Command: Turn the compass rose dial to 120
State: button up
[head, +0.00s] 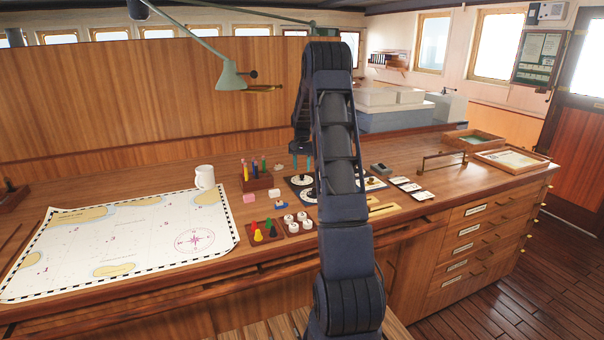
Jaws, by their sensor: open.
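A dark panel (291,187) with white round dials lies on the wooden desk, partly hidden behind my arm. One white dial (302,181) with a dark knob shows just left of the arm. A second dial (309,196) shows in part below it, and another pale dial (373,182) shows right of the arm. The numbers are too small to read, and I cannot tell which one is the compass rose dial. My gripper (302,168), with teal fingers, points down in front of the back panel. It appears just above the first dial, open and empty; contact is not visible.
A chart (130,240) with a printed compass rose covers the desk's left. A white mug (204,177), a pencil block (257,179), coloured pegs (263,231) and white knobs (292,223) stand near the panel. A green lamp (232,75) hangs at upper left. Trays (512,160) lie right.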

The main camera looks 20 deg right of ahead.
aim_at(302, 175)
jog(key=shift+f, duration=1.8)
grip_shut()
